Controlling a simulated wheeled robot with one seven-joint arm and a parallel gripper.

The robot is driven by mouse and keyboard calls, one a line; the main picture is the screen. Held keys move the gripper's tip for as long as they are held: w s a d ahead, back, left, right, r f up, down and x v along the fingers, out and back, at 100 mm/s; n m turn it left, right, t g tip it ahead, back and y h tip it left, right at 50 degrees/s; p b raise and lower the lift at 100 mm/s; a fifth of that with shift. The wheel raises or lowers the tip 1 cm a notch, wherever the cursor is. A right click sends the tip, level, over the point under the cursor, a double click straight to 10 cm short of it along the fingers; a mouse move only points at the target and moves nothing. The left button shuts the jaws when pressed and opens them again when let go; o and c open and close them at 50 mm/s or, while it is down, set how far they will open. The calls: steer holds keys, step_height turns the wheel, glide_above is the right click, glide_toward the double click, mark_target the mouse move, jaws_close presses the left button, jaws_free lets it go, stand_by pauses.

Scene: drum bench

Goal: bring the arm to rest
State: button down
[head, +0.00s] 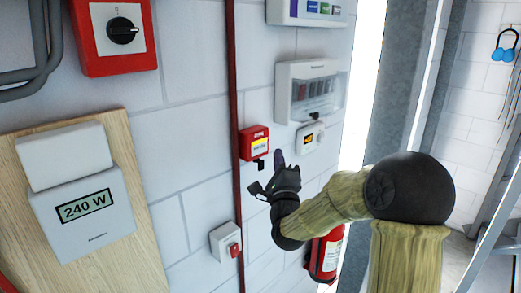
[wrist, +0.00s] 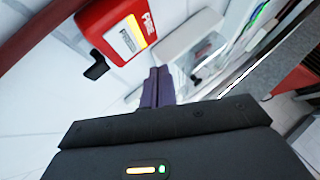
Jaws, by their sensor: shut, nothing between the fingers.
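My gripper (head: 279,158) is in front of the white block wall in the head view, just right of a small red fire call point (head: 255,143). In the wrist view my gripper (wrist: 158,72) has its purple fingers together, with nothing between them. The red call point (wrist: 118,30) stands at the upper left there, with a small black tab (wrist: 96,69) below it. The gripper looks apart from the call point. My arm reaches in from the right of the head view.
A breaker box (head: 309,90), a small white unit (head: 310,137) and a switch box (head: 225,242) are on the wall. A fire extinguisher (head: 326,255) is low behind my arm. A doorway opens at right.

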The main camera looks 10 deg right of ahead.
steer(key=shift+s+d, duration=0.55)
steer(key=shift+s, duration=0.3)
steer(key=s+a+f+n+g+y, duration=0.1)
steer(key=s+a+f+n+g, duration=0.15)
steer(key=f+n+g, duration=0.4)
steer(key=s+a+f+n+g+y, duration=0.1)
steer(key=s+f+n+g, duration=0.3)
steer(key=f+n, duration=0.4)
steer(key=s+d+f+n+g, duration=0.1)
steer(key=s+f+n+g, duration=0.3)
steer(key=s, duration=0.6)
steer(key=s+d+f+n+g, duration=0.1)
steer(key=s+f+n+g, duration=0.3)
steer(key=s, duration=0.6)
step_height(320, 180, down, 2)
steer(key=shift+d+f+g, duration=0.15)
steer(key=shift+d+g, duration=0.15)
steer(key=shift+g, duration=0.65)
